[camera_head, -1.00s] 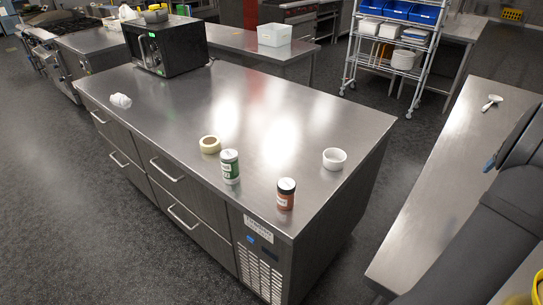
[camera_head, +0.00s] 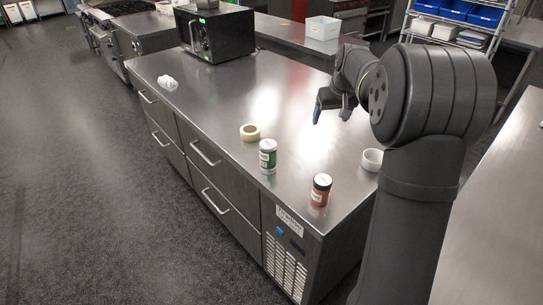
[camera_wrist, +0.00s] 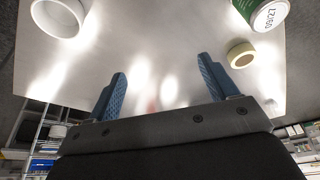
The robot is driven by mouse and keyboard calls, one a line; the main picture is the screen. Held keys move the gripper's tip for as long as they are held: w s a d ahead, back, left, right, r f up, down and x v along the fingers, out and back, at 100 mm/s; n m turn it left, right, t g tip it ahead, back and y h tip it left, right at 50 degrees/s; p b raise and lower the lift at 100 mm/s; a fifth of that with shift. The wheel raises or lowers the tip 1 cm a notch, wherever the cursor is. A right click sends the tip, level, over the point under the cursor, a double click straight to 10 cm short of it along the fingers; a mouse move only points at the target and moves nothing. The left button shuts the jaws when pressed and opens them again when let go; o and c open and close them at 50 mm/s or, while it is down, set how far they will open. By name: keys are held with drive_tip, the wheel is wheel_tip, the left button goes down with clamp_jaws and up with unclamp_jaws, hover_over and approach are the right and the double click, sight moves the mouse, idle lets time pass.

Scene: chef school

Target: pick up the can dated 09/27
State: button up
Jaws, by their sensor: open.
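A green can with a white label (camera_head: 268,157) stands upright near the counter's front edge. In the wrist view the green can (camera_wrist: 260,10) is at the top right, partly cut off, and its white face shows the date 09/27 upside down. My gripper (camera_head: 331,113) is above the counter, behind and to the right of the green can. In the wrist view its blue fingers (camera_wrist: 160,78) are apart with nothing between them.
A tape roll (camera_head: 250,132) lies just behind the green can. A white ramekin (camera_head: 372,160) stands at the right, partly behind my arm. A crumpled white item (camera_head: 168,83) and a black microwave (camera_head: 222,36) are farther left and back. The counter's middle is clear.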

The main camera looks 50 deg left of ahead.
sight(268, 153)
drive_tip(key=s+a+n, duration=0.1)
drive_tip(key=s+a, duration=0.4)
drive_tip(key=s, duration=0.3)
drive_tip(key=s+a+n, duration=0.1)
drive_tip(key=s+a, duration=0.3)
drive_tip(key=s, duration=0.4)
drive_tip(key=shift+g, duration=0.4)
drive_tip(key=x, duration=1.6)
drive_tip(key=shift+w+f, duration=0.15)
drive_tip(key=shift+w, duration=0.25)
drive_tip(key=shift+c, duration=0.5)
drive_tip(key=c, duration=1.2)
